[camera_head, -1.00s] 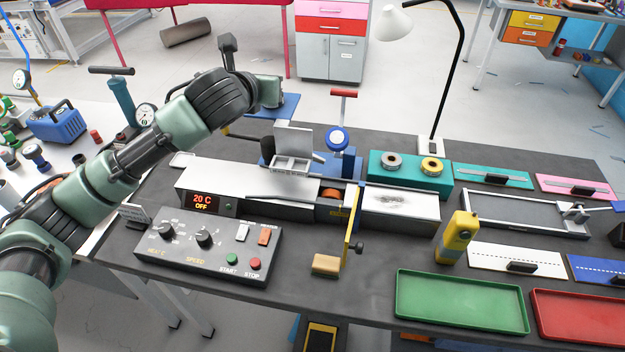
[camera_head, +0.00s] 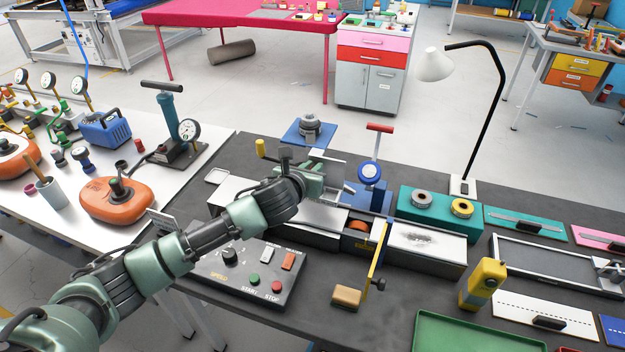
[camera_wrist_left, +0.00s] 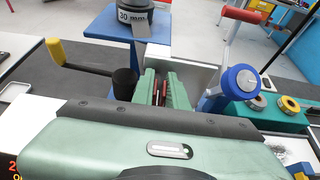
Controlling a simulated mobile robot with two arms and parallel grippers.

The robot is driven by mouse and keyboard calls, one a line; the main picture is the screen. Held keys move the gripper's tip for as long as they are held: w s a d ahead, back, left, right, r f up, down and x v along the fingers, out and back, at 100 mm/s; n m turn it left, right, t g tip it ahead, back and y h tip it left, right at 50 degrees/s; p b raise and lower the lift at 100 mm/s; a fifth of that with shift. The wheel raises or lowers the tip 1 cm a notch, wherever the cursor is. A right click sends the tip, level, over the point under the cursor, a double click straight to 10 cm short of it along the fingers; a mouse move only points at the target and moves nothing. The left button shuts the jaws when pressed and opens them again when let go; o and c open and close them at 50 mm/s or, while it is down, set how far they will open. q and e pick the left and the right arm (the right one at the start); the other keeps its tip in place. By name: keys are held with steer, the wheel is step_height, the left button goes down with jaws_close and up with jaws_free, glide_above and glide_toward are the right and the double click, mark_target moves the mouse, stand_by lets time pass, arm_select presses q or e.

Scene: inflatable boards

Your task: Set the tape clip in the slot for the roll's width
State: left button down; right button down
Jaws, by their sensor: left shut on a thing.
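My left gripper (camera_head: 322,178) is over the metal holder at the back of the long grey machine. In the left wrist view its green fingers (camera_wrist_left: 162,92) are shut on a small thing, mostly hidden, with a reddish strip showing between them. I cannot tell for certain that this is the tape clip. A dark roll (camera_head: 310,127) sits on a blue stand beyond the gripper; in the left wrist view the roll (camera_wrist_left: 133,12) has a label reading 30 mm. The holder's upright metal plate (camera_wrist_left: 184,77) shows behind the fingers, but its slots are hidden. My right gripper is out of view.
A crank with a yellow handle (camera_wrist_left: 55,50) stands left of the fingers. A blue-wheeled press with a red handle (camera_head: 380,127) is close on the right. A teal block (camera_head: 436,208) with two rolls stands farther right. A control box (camera_head: 262,275) is in front.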

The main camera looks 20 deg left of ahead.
arm_select(q)
steer(key=shift+f, duration=2.15)
steer(key=c, duration=1.4)
jaws_free()
steer(key=shift+s+r, duration=0.15)
steer(key=shift+r, duration=0.05)
steer(key=b+v, duration=0.1)
steer(key=v, duration=1)
steer(key=shift+s+r, duration=0.2)
steer(key=shift+s, duration=0.15)
